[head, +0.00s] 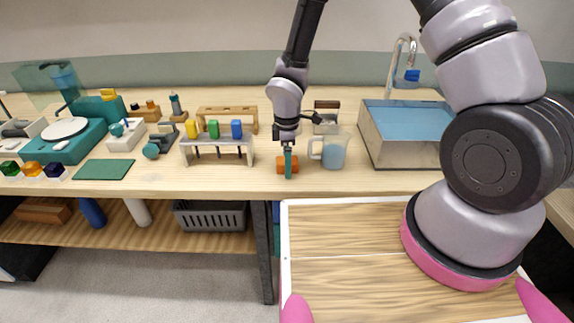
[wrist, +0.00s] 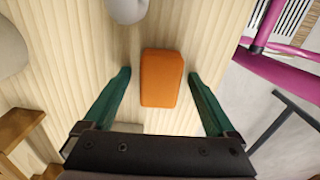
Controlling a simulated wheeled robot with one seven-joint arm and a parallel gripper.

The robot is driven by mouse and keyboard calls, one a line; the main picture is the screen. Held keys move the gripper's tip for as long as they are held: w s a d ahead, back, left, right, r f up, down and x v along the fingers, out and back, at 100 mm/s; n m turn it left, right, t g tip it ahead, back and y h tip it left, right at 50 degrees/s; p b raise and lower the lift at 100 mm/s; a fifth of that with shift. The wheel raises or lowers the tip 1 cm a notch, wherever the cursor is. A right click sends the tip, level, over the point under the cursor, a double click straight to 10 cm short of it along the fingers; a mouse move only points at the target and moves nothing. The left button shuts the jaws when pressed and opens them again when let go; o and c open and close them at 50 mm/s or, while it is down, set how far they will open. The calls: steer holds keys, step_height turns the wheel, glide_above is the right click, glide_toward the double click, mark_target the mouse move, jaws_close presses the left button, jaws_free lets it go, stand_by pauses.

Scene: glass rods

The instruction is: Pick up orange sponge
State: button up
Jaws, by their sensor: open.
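The orange sponge (wrist: 160,78) lies on the wooden bench top near its front edge. In the head view the sponge (head: 281,166) is partly hidden behind my gripper (head: 288,163). In the wrist view my gripper (wrist: 160,75) is open, with one teal finger on each side of the sponge and a gap on both sides. The fingers point down at the bench. I cannot tell how far the fingertips are above the bench.
A measuring jug (head: 334,152) with blue liquid stands just right of the sponge. A rack (head: 217,152) with coloured blocks is to the left. A sink (head: 402,130) is further right. The bench's front edge (head: 200,190) is close to the sponge.

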steer(key=c, duration=1.4)
steer(key=shift+r, duration=0.15)
step_height(320, 180, up, 10)
steer(key=shift+f, duration=0.1)
